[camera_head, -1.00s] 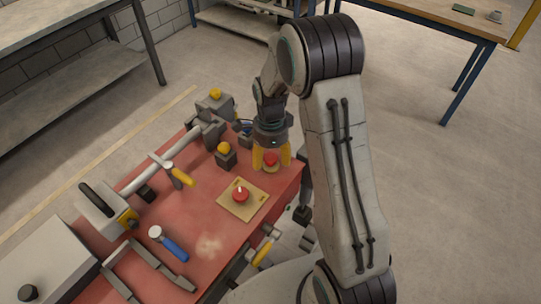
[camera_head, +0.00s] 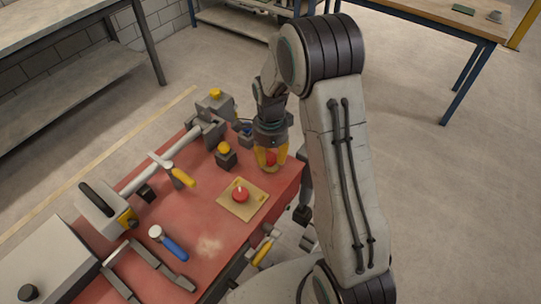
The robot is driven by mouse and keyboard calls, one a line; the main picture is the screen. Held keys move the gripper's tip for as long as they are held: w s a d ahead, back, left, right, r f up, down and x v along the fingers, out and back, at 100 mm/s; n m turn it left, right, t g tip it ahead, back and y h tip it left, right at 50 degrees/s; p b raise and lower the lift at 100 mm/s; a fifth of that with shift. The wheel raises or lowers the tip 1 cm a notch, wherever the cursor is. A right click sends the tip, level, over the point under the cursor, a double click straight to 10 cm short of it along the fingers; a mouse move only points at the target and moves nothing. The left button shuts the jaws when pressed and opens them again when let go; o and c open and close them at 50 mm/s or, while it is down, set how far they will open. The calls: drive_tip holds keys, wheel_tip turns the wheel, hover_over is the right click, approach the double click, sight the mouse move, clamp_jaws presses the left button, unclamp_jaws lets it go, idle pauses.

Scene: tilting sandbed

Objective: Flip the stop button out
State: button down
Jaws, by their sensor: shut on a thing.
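My gripper (camera_head: 270,163) points down at the far right end of the red bench top, its yellow fingers shut on a red knob (camera_head: 270,158). The fingers cover much of this knob and what is under it. A second red round button (camera_head: 240,194) with a small pale mark on top sits on a square tan plate (camera_head: 233,209), just left of and nearer than my gripper. Nothing touches that one. I cannot tell from labels which red knob is the stop button.
A yellow-topped dark block (camera_head: 225,155) stands close left of my gripper. A yellow-handled lever (camera_head: 181,177), a blue-handled tool (camera_head: 173,246) and a grey bracket (camera_head: 158,266) are farther left. A second yellow handle (camera_head: 262,252) is at the bench's near edge.

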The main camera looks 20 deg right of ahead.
sight(270, 157)
drive_tip(key=shift+r, duration=0.8)
drive_tip(key=c, duration=0.7)
unclamp_jaws()
wheel_tip(270, 157, up, 12)
drive_tip(key=shift+f, duration=0.1)
